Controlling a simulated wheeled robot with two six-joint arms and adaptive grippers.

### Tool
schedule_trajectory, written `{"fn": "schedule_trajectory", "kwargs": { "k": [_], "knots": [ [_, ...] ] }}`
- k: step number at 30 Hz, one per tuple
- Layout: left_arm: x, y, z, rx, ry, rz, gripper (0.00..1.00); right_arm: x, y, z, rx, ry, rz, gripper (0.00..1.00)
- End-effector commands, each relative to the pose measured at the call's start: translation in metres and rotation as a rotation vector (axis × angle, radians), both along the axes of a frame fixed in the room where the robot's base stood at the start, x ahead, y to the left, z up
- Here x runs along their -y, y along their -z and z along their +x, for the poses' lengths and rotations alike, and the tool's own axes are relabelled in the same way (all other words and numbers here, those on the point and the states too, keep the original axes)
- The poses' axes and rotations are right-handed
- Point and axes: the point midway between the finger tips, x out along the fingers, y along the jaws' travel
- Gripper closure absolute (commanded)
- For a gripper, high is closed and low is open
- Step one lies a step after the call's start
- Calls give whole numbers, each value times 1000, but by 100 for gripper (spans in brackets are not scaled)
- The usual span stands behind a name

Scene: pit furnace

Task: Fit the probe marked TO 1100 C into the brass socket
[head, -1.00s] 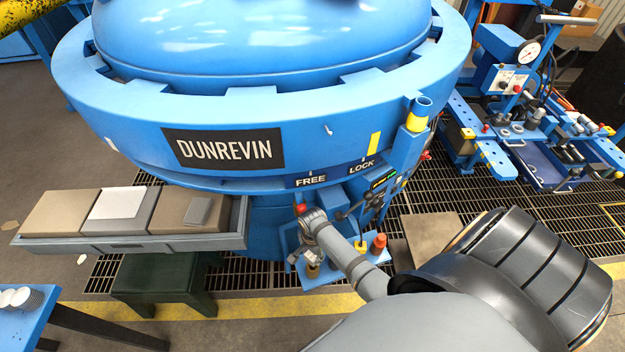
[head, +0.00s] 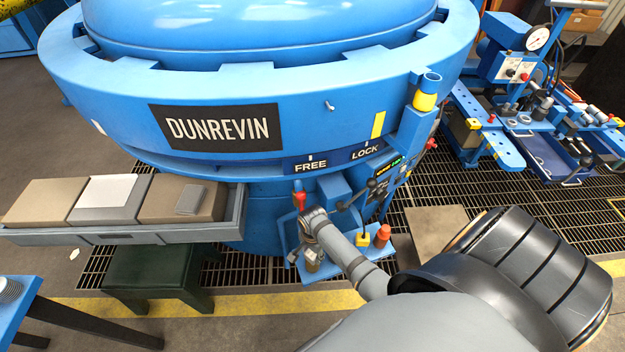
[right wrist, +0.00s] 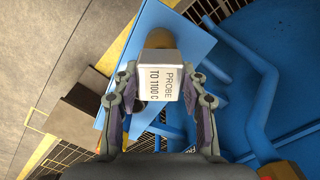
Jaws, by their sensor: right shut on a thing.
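The probe (right wrist: 162,82) is a pale block with PROBE TO 1100 C printed on its face, in the right wrist view. My right gripper (right wrist: 162,100) is shut on it, one finger at each side. In the head view my right gripper (head: 312,257) points down over the left part of a small blue shelf (head: 345,266) on the furnace and mostly hides the probe. A tan-brown round part (right wrist: 184,42) shows behind the block; I cannot tell whether it is the probe's body or another thing. I cannot make out the brass socket with certainty. My left gripper is not in view.
A yellow piece (head: 362,240) and an orange-red piece (head: 382,236) stand on the shelf right of my gripper. A red-topped lever (head: 300,199) is close by. The blue furnace (head: 300,110) rises behind. A tray of blocks (head: 130,235) hangs at left above a green stool (head: 165,285).

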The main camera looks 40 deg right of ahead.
Motion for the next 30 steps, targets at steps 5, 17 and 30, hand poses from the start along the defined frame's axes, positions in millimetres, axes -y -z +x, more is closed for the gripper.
{"fn": "schedule_trajectory", "kwargs": {
  "k": [5, 17, 30],
  "knots": [
    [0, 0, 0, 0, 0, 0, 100, 0, 0, 0, 0, 0, 0, 94],
    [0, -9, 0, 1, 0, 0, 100, -1, -2, 0, -1, 0, 0, 94],
    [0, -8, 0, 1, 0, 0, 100, -1, 0, 0, 0, 0, 0, 94]
  ]
}}
